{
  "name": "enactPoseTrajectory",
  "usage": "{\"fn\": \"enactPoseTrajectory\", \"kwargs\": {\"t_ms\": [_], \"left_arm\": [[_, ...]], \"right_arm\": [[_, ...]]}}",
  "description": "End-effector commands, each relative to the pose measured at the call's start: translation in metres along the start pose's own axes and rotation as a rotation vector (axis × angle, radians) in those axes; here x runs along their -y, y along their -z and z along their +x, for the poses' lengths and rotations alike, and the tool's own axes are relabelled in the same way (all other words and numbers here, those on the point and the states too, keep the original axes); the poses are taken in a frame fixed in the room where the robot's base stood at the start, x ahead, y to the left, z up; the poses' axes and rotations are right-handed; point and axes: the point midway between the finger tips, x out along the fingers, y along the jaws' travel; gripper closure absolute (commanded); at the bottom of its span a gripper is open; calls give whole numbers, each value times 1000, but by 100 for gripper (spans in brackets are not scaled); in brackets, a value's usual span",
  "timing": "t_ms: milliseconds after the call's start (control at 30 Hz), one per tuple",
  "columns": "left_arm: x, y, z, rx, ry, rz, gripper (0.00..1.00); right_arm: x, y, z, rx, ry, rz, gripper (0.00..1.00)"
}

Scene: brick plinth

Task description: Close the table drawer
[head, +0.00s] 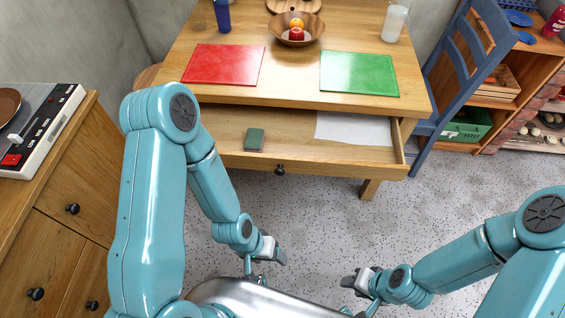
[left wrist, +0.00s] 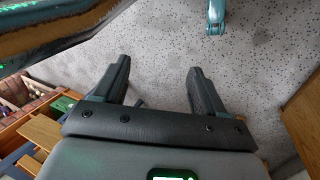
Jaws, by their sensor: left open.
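The wooden table (head: 300,97) stands ahead in the head view. Its drawer (head: 310,162) is pulled out towards me, with a dark round knob (head: 280,169) on the front. Inside lie a small green block-like item (head: 254,139) and a white sheet (head: 352,128). My left gripper (head: 274,256) is below and in front of the drawer, apart from it. In the left wrist view its two fingers (left wrist: 155,75) are spread with only speckled floor between them. My right gripper (head: 352,283) is low at right, away from the drawer; its jaw opening is unclear.
On the tabletop are a red mat (head: 223,65), a green mat (head: 359,74), a fruit bowl (head: 296,32), a glass (head: 394,22) and a blue cup (head: 222,16). A blue chair (head: 446,70) stands right, a wooden cabinet (head: 60,215) left. Floor before the drawer is clear.

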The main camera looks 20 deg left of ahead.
Motion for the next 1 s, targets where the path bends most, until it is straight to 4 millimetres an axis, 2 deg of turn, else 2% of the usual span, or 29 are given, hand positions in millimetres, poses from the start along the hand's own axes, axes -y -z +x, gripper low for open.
{"fn": "enactPoseTrajectory", "kwargs": {"t_ms": [33,200,333,467,567,667,767,800,867,933,1000], "left_arm": [[0,0,0,0,0,0,47],[0,0,0,0,0,5,100],[0,3,0,-16,-1,125,100],[-10,17,-1,-89,-31,487,100],[-22,44,-11,-217,-43,829,100],[-15,83,-28,-395,7,1125,100],[14,128,-58,-596,157,1395,100],[31,142,-72,-662,241,1484,100],[62,159,-96,-739,390,1596,100],[108,170,-126,-784,590,1689,100],[159,167,-156,-774,781,1723,100]], "right_arm": [[0,0,0,0,0,0,60],[0,0,0,0,0,0,60],[0,0,0,0,0,0,60],[0,0,0,0,0,0,60],[-1,0,3,0,0,0,60],[-6,0,16,0,0,0,60],[-13,1,36,0,0,0,60],[-16,1,44,0,0,0,60],[-21,1,58,0,0,0,60],[-28,1,77,0,0,0,60],[-34,2,95,0,0,0,60]]}}
